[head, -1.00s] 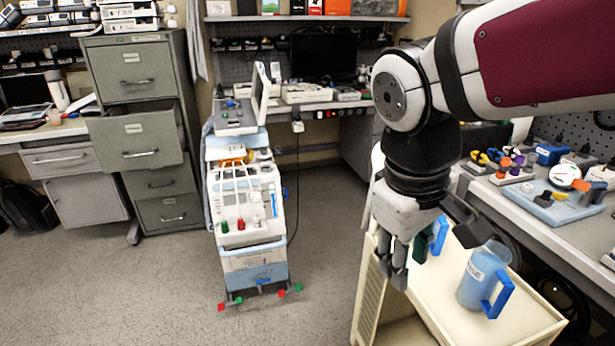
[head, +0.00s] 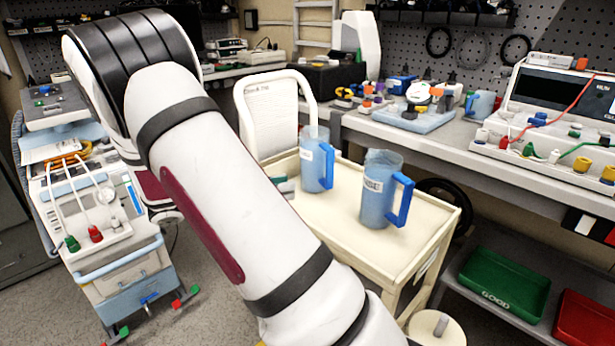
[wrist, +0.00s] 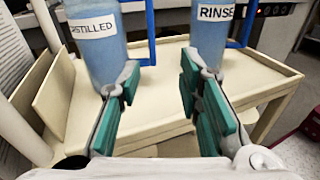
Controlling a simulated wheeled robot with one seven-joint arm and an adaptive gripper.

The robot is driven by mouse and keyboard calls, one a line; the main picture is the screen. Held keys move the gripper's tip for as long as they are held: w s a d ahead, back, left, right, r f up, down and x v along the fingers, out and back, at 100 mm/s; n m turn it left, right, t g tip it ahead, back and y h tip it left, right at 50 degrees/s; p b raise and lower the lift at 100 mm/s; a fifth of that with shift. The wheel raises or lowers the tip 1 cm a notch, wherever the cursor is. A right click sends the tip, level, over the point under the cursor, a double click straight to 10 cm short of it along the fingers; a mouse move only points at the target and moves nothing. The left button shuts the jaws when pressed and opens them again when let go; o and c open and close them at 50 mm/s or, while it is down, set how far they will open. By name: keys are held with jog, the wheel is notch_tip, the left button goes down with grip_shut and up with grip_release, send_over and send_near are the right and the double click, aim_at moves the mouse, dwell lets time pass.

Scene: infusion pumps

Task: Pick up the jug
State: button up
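Two translucent blue jugs with blue handles stand upright on the cream cart (head: 425,225). The jug near the cart's upright panel (head: 316,172) reads "DISTILLED" in the wrist view (wrist: 100,50). The nearer jug (head: 378,200) reads "RINSE" in the wrist view (wrist: 210,38). My gripper (wrist: 160,78) is open and empty, with green pads on both fingers. In the wrist view its left finger overlaps the DISTILLED jug and its right finger overlaps the RINSE jug; contact is unclear. In the head view my arm hides most of the gripper.
A third blue jug (head: 481,106) stands on the workbench (head: 425,142) behind the cart. A medical trolley (head: 100,225) is at the left. Green (head: 503,283) and red (head: 588,318) bins sit on the low shelf. The cart's upright panel (head: 272,120) rises at its far end.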

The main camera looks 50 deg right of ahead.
aim_at(329, 189)
jog(key=shift+n+h, duration=0.5)
jog(key=d, duration=0.2)
jog(key=s+d+f+b, duration=0.1)
jog(key=d, duration=0.2)
jog(key=d+b, duration=0.1)
jog(key=d, duration=0.2)
jog(key=shift+s+f, duration=0.3)
jog(key=shift+s, duration=0.05)
jog(key=shift+b+x, duration=1.05)
jog(key=shift+x, duration=1.7)
jog(key=shift+s+f, duration=0.15)
jog(key=shift+f, duration=0.05)
grip_shut()
